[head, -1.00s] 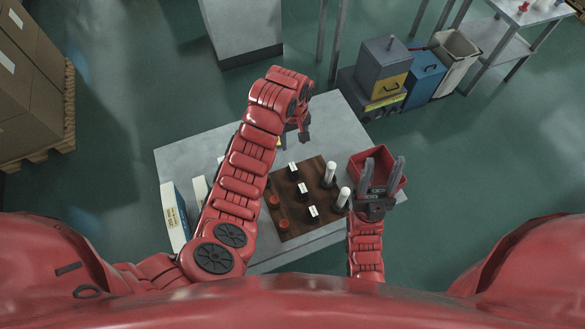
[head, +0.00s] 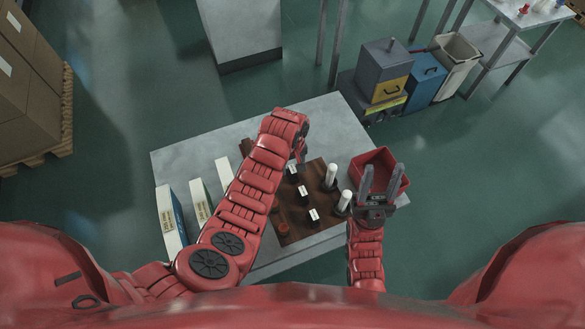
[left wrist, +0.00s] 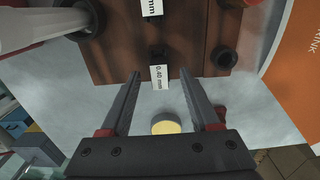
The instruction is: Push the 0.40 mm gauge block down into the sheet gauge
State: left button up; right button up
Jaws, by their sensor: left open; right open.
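The 0.40 mm gauge block, dark with a white label (left wrist: 159,76), stands at the edge of the brown wooden board (left wrist: 110,60), which I take to be the sheet gauge. How deep it sits cannot be told. My left gripper (left wrist: 160,82) is open, its fingertips apart on either side of the label in the picture; no contact shows. In the head view my left gripper (head: 299,160) is over the far edge of the board (head: 290,236), partly hidden by my arm. My right gripper (head: 382,168) is open and empty in front of the red bin (head: 388,190).
Other labelled dark blocks (head: 313,214) and white-topped posts (head: 344,200) stand on the board. Cartons (head: 171,220) line the table's left side. A yellow disc (left wrist: 165,127) shows between my left fingers. The grey tabletop (head: 335,115) is clear at the back.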

pick_arm(q)
jog(key=shift+f, duration=0.45)
grip_shut()
